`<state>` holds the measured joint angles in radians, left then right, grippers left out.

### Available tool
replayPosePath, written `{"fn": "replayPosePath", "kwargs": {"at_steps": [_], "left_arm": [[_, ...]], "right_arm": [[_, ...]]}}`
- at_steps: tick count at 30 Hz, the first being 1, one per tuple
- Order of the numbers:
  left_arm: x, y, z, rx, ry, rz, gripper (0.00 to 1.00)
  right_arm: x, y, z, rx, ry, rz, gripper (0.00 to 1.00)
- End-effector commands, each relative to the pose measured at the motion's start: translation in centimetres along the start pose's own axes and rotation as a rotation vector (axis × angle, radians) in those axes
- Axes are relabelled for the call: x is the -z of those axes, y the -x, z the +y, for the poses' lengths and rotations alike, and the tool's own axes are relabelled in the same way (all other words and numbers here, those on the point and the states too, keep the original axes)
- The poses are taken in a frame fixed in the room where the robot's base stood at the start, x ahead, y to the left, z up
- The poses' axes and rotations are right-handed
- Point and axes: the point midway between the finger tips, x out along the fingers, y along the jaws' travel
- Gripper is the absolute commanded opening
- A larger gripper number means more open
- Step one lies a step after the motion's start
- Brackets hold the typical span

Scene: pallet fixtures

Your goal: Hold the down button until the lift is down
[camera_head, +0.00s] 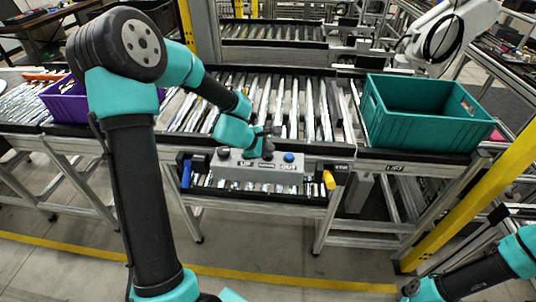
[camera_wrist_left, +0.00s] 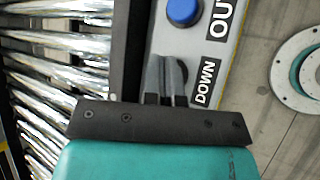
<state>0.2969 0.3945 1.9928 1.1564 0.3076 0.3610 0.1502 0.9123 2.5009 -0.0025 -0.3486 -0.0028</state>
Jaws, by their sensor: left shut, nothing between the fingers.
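A grey control box (camera_head: 225,168) stands at the front edge of the roller conveyor, with UP, DOWN and OUT labels. My left gripper (camera_head: 267,150) reaches down to the middle of the box, over the DOWN button. In the left wrist view its shut, empty fingers (camera_wrist_left: 168,75) are beside the DOWN label (camera_wrist_left: 205,82). The dark DOWN button (camera_wrist_left: 184,68) is mostly hidden behind the fingers; I cannot tell whether it is pressed. The blue OUT button (camera_head: 289,157) is uncovered to the right. Of my right arm, only links show at lower right. I cannot tell which part is the lift.
A roller bed (camera_head: 290,105) lies behind the box, and lower rollers (camera_head: 312,190) show beneath it. A teal crate (camera_head: 425,125) stands to the right. A purple crate (camera_head: 62,103) stands to the left. A yellow post (camera_head: 470,205) rises at right.

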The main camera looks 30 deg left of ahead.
Motion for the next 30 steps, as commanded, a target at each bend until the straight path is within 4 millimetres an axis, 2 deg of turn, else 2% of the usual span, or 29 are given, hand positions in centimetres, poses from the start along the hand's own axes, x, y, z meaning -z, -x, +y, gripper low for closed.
{"fn": "replayPosePath", "kwargs": {"at_steps": [30], "left_arm": [[0.36,-0.51,-0.38,0.001,0.000,0.000,0.00]], "right_arm": [[0.00,0.00,0.00,0.000,0.000,0.000,0.00]]}}
